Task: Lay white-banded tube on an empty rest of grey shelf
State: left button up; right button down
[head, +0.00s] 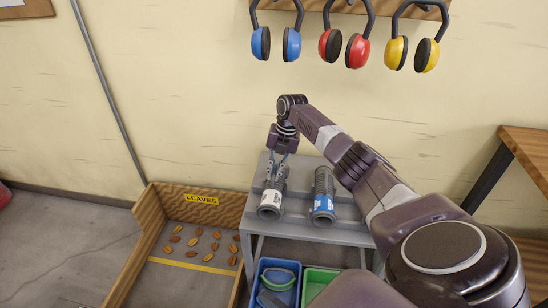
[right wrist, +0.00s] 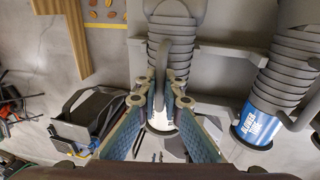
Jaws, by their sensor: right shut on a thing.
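The white-banded tube (head: 270,204) is dark grey and ribbed, with a white label band near its front end. It lies lengthwise at the left of the grey shelf (head: 294,227); I cannot tell whether it rests fully or hangs just above. My right gripper (head: 276,174) reaches down from above and is shut on it. In the right wrist view the fingers (right wrist: 162,92) close around a handle on the tube's ribbed body (right wrist: 172,55). A blue-banded tube (head: 323,190) lies to its right, with a gap between them. My left gripper is not in view.
A wooden bin marked LEAVES (head: 201,199) stands left of the shelf. A blue bin (head: 277,283) and a green bin (head: 317,283) sit below. Blue, red and yellow earmuffs (head: 345,45) hang on the wall above. A wooden bench (head: 528,150) stands at the right.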

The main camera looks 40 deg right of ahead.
aim_at(281, 181)
jog(key=c, duration=2)
grip_release()
jog(key=v, duration=1.2)
jog(key=shift+a, duration=0.1)
